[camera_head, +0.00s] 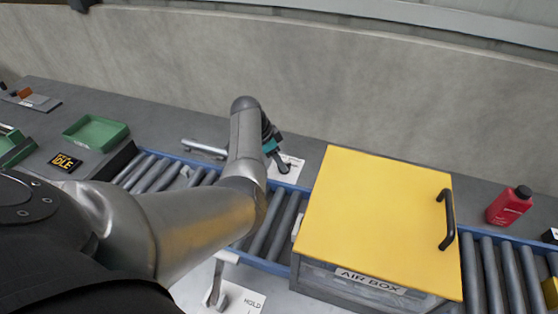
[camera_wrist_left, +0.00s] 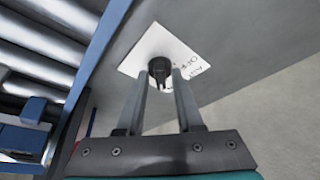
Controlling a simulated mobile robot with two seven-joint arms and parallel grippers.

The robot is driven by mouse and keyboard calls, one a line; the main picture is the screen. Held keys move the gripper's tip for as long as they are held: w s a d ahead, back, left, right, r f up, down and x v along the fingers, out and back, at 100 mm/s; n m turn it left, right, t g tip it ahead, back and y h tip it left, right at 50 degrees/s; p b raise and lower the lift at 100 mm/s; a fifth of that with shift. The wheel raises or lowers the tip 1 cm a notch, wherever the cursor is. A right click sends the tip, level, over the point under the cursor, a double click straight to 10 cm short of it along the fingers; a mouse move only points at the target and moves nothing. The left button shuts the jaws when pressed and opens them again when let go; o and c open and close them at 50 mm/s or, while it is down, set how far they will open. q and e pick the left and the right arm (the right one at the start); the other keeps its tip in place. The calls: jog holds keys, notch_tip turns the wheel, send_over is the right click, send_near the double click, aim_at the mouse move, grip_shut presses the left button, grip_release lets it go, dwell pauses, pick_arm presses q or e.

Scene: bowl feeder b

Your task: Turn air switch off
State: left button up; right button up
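The air switch is a small black knob (camera_wrist_left: 159,67) on a white label plate (camera_wrist_left: 168,42) with dark lettering, only partly readable in the left wrist view. In the head view, the plate (camera_head: 291,166) lies behind the rollers, left of the yellow-lidded box, and the knob is mostly hidden by my gripper. My left gripper (camera_head: 277,157) reaches down over the plate. In the wrist view its two fingers (camera_wrist_left: 161,78) are apart, with tips on either side of the knob. A narrow gap seems to show at each side; contact is unclear. My right gripper is not in view.
The yellow-lidded box (camera_head: 375,215), marked AIR BOX, with a black handle (camera_head: 447,220), stands close right of my gripper. A roller conveyor (camera_head: 268,225) with blue rails runs below. A red bottle (camera_head: 509,205) stands far right. A green tray (camera_head: 96,133) is at left.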

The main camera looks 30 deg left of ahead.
pick_arm(q)
grip_shut()
dwell(0.4)
